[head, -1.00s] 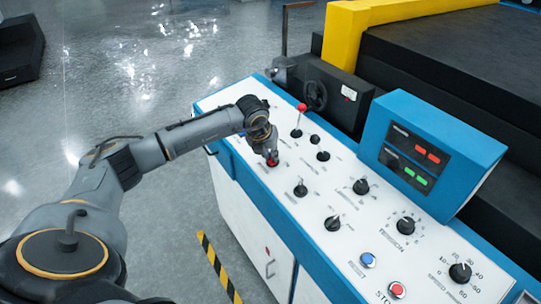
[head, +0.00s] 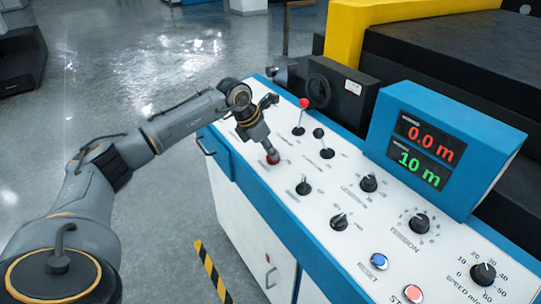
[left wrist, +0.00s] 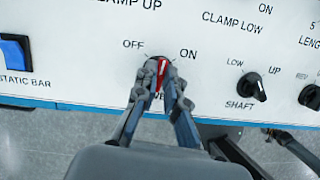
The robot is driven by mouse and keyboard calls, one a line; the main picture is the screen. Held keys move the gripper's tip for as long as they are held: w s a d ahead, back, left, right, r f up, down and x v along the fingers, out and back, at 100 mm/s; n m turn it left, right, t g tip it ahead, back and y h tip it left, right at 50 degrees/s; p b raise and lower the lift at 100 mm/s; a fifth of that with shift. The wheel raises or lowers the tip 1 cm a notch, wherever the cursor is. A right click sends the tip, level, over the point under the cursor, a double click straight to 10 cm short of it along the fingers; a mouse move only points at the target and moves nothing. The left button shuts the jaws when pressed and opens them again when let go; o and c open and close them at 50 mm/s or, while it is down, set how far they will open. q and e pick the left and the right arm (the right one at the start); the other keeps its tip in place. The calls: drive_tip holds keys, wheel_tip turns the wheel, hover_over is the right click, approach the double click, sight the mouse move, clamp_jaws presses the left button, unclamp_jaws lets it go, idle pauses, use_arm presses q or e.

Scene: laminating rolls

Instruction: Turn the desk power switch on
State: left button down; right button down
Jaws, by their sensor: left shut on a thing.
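The power switch is a red rotary knob (head: 273,159) on the white control panel (head: 300,222). In the left wrist view the red knob (left wrist: 162,73) sits between the printed words OFF and ON, its top leaning slightly toward ON. The label below it is mostly hidden by the fingers. My left gripper (head: 269,153) points down at the panel and is shut on the knob, with one finger on each side in the left wrist view (left wrist: 160,82). My right gripper is not in view.
A blue display box (head: 440,140) shows 0.0 m in red and 10 m in green. A red-tipped lever (head: 303,112), several black knobs, a blue RESET button (head: 379,261) and a red button (head: 413,293) stand on the panel. A blue rocker switch (left wrist: 15,52) is left of the knob.

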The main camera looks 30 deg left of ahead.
use_arm(q)
drive_tip(key=m+h+b, duration=0.1)
drive_tip(key=m, duration=0.3)
drive_tip(key=shift+f+g, duration=0.15)
drive_tip(key=shift+g, duration=0.25)
drive_tip(key=shift+m+g+b, duration=0.3)
drive_tip(key=shift+m+g, duration=0.1)
drive_tip(key=shift+m, duration=1.4)
drive_tip(key=c, duration=1.4)
unclamp_jaws()
drive_tip(key=shift+w+a, duration=0.1)
